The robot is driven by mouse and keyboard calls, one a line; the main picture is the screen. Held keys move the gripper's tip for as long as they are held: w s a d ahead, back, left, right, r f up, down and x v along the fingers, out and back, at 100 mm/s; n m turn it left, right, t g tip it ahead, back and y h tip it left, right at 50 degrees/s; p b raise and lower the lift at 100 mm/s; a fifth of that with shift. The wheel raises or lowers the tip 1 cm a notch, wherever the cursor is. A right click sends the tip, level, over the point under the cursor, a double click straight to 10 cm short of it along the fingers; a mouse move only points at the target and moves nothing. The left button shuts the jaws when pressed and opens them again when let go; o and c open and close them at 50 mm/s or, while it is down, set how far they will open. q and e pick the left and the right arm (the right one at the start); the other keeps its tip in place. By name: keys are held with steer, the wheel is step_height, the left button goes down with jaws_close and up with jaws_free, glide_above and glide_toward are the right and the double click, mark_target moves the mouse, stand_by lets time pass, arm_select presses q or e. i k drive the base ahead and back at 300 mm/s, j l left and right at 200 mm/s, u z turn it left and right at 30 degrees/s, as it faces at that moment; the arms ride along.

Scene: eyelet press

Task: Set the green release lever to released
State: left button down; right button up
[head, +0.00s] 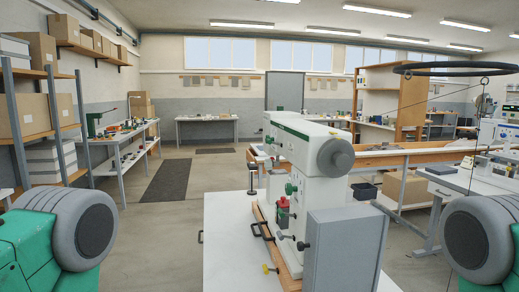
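The eyelet press (318,190) is a white machine with a green stripe along its top and a large grey round wheel at its near end. It stands on a wooden base on a white table (228,240). A small green knob-like part (290,188) sticks out of the press's left side; it may be the release lever, but its setting is too small to tell. A green and red part (282,212) sits below it. Neither of my grippers is in view; only green and grey parts of my arms show at the lower left and right.
A grey box (345,250) stands at the press's near end and covers part of it. The table's left part is clear. A bench (465,183) stands at right.

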mark_target(268, 141)
steer(key=i+j+z, duration=0.15)
steer(key=j+z, duration=0.3)
steer(key=j, duration=0.15)
steer(key=i+j+z, duration=0.1)
steer(key=j+z, duration=0.85)
steer(key=j, duration=0.3)
steer(key=k+j+z, duration=0.2)
steer(key=j+z, duration=0.3)
steer(key=k+j+z, duration=0.25)
steer(key=j+z, duration=0.2)
steer(key=j, duration=0.2)
